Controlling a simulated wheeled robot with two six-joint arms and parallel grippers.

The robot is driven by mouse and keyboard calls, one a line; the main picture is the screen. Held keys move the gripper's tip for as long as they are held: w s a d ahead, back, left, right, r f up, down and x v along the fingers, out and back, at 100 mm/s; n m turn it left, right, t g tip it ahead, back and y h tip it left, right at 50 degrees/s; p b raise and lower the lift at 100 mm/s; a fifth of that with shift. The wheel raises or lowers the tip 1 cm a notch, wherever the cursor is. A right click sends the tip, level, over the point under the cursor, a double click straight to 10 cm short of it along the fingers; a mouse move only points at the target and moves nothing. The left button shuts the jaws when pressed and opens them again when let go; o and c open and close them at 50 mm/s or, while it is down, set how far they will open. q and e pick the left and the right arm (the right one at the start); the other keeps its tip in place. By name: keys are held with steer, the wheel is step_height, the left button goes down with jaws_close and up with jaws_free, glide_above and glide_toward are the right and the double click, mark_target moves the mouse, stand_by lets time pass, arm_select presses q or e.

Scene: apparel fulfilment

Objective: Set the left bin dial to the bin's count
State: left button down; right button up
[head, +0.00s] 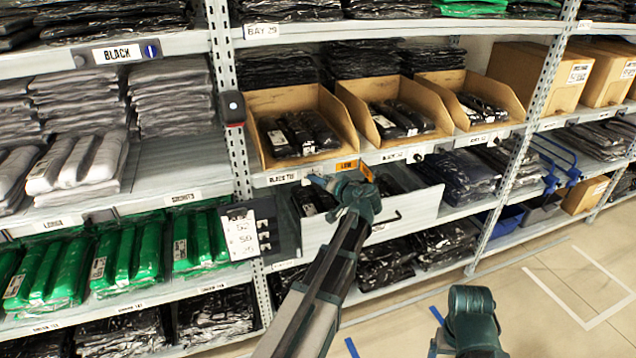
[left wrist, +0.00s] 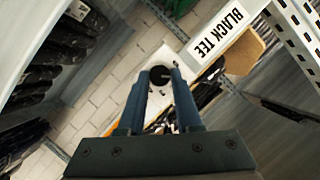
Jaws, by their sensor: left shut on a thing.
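The left bin (head: 310,99) is an open cardboard bin on the middle shelf, with several black packs (head: 298,133) in it. A label reading BLACK TEE (left wrist: 215,45) is on the shelf edge below it. My left gripper (head: 318,182) is at that edge, just right of the label. In the left wrist view its two blue fingers (left wrist: 160,78) are closed around a small dark round dial knob (left wrist: 160,74) on a white plate. The knob's pointer and any numbers cannot be read. My left gripper hides the dial in the head view. My right gripper's fingers are not visible.
An orange LOW tag (head: 347,166) hangs right of my left gripper. Two more cardboard bins (head: 394,96) stand to the right. The floor at right is clear.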

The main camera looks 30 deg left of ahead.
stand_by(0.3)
arm_select(q)
steer(key=c, duration=0.6)
jaws_free()
steer(key=p+v, duration=0.4)
steer(key=v, duration=1)
steer(key=shift+f, duration=0.1)
